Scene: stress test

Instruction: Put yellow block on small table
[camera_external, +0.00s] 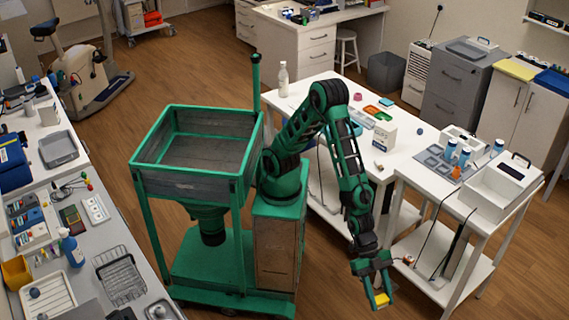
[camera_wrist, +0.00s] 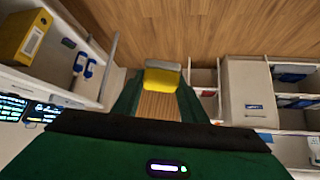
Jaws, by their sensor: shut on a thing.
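My gripper (camera_external: 375,292) hangs low in front of the white tables in the external view and is shut on the yellow block (camera_external: 381,299). In the wrist view the yellow block (camera_wrist: 160,82) sits between the green fingertips, with a grey part along its far edge. The smaller white table (camera_external: 424,182) stands to the right, behind and above my gripper in the picture; I cannot tell for sure that it is the small table. The block is apart from it, over the wooden floor.
The smaller table carries a white box (camera_external: 497,190), blue-topped bottles and a grey tray (camera_external: 436,160). A longer white table (camera_external: 310,88) with a bottle, trays and a carton (camera_external: 382,136) adjoins it. A lower shelf (camera_external: 445,284) and cables are below. Open floor lies in front.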

